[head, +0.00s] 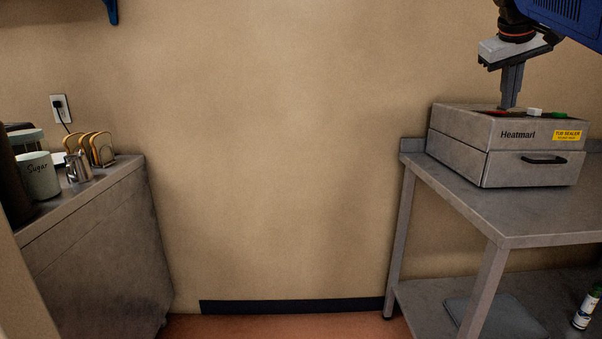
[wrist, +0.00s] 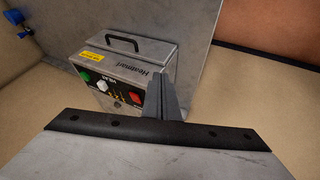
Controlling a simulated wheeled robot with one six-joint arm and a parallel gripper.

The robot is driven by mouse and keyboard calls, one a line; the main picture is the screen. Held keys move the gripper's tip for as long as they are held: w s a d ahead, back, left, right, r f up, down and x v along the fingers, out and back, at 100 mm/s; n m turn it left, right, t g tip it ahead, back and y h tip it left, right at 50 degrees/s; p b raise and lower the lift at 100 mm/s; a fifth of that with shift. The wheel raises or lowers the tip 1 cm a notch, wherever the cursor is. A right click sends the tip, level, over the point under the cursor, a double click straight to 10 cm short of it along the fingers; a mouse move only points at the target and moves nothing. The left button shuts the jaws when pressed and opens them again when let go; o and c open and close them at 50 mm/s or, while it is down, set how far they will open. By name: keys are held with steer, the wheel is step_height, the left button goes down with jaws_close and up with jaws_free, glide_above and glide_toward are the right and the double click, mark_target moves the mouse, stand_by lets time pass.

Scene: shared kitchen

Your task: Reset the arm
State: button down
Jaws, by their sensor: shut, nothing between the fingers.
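My gripper (head: 510,104) is at the upper right of the head view, pointing down. Its fingers are together with nothing between them. Their tips appear just above or behind the top of a grey tub sealer (head: 470,157) marked "Heatmarl"; I cannot tell whether they touch it. In the wrist view the shut fingers of my gripper (wrist: 165,82) stand in front of the right side of the tub sealer (wrist: 145,75). Its panel with green, white and red controls shows there.
The sealer stands on a steel table (head: 500,215) with a lower shelf holding a grey slab (head: 490,318) and a bottle (head: 587,305). Floor between is clear.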

steer(key=s+a+f+y, duration=0.1)
steer(key=s+a+f, duration=0.5)
steer(key=f, duration=0.8)
steer(key=s+a+f+y, duration=0.2)
steer(key=s+a+f, duration=0.4)
steer(key=s+f, duration=0.7)
steer(key=s+a+f+y, duration=0.1)
steer(key=s+a+f, duration=0.5)
steer(key=f, duration=0.9)
steer(key=s, duration=0.3)
steer(key=shift+s+y, duration=0.25)
steer(key=shift+y, duration=0.05)
